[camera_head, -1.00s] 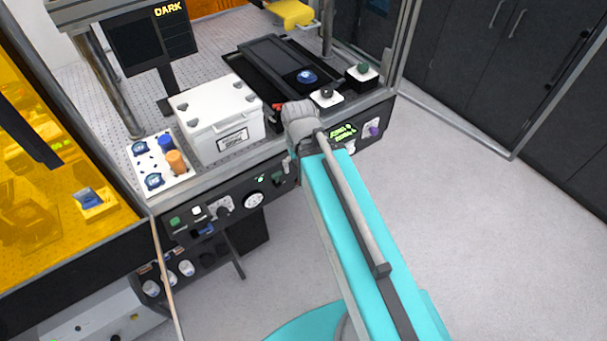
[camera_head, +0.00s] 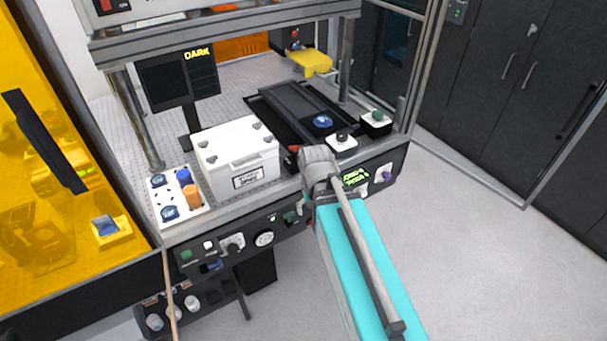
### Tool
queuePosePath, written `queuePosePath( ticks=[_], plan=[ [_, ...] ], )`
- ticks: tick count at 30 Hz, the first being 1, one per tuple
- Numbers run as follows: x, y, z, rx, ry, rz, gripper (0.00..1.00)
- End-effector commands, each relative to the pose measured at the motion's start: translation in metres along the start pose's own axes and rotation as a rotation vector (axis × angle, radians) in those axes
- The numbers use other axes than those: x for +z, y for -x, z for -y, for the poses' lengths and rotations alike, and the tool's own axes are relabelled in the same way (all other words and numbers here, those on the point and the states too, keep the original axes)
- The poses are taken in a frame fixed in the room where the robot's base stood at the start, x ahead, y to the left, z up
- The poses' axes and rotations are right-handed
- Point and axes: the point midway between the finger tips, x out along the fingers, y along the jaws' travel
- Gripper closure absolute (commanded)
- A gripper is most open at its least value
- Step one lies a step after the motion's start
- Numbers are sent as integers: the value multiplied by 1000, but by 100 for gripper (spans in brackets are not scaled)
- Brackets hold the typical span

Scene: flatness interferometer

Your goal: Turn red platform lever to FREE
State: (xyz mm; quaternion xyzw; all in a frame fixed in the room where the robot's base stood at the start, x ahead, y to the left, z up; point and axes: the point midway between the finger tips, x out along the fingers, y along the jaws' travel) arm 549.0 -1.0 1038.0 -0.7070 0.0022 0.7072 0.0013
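A small red part (camera_head: 294,149), possibly the red platform lever, shows at the front edge of the black platform (camera_head: 262,130), just left of my arm's grey joint. It is too small to read its position, and no FREE marking is legible. My teal arm rises from the bottom, and its rounded grey joint covers part of the bench's front edge. I make out no gripper fingers in this view.
A white lidded box (camera_head: 236,160) stands left of the platform. A white tray (camera_head: 165,212) with blue and orange pieces is at the bench's left corner. Black and green knobs (camera_head: 377,117) sit right of the platform. A front panel (camera_head: 245,246) carries knobs and a gauge. Open floor lies right.

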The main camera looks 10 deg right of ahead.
Motion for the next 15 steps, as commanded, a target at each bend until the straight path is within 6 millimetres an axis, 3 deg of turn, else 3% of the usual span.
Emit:
queuePosePath(
  ticks=[8, 15],
  plan=[
    [-78, 30, -1, 0, -26, 0, 9],
    [-165, 60, -6, -1, -61, 0, 9]
  ],
)
